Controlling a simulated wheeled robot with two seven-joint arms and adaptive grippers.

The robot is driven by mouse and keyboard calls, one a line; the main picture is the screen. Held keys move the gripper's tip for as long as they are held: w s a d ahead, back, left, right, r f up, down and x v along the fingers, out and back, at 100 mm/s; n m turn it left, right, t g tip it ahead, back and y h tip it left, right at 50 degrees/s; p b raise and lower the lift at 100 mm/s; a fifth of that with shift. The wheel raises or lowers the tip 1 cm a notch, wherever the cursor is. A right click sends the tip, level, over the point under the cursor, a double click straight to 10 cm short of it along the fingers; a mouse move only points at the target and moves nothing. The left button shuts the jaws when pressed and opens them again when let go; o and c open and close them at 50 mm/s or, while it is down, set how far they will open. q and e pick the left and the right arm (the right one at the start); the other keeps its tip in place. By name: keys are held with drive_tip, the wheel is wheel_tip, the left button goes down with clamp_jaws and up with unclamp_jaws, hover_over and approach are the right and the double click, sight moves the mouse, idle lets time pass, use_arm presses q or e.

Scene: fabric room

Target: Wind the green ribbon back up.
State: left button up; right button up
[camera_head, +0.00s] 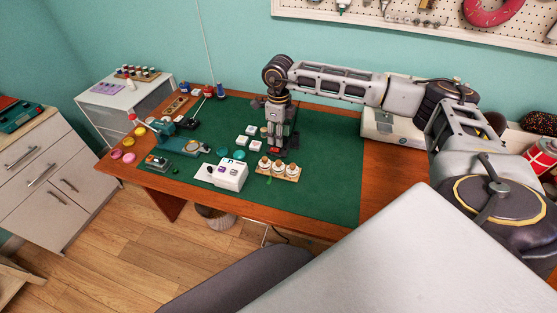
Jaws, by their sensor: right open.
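My right gripper (275,145) points down over the green mat (335,150), just behind a small wooden stand (291,175) with several white-and-gold knobbed pieces. The jaws are open; I cannot tell whether anything is between them. No green ribbon can be made out for certain against the mat. A small bright green bit (268,180) shows at the stand's front left edge and may be part of it. Two teal round pieces (238,155) lie left of the gripper, behind a white box-like device (231,174). My left gripper is out of view.
White square blocks (251,130) lie left of the right gripper. A teal hand device (185,146), spools (221,90) and pink and yellow discs (128,143) fill the table's left side. A pale machine (392,128) stands behind my right arm. The mat's right part is clear.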

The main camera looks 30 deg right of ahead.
drive_tip(key=f, duration=0.1)
hover_over(279, 162)
wheel_tip(279, 162, down, 8)
drive_tip(key=shift+w+p, duration=0.1)
drive_tip(key=shift+p, duration=0.2)
wheel_tip(279, 162, down, 3)
drive_tip(key=shift+r, duration=0.1)
drive_tip(key=shift+f, duration=0.75)
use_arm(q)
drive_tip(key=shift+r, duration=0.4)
use_arm(e)
drive_tip(key=shift+c, duration=0.4)
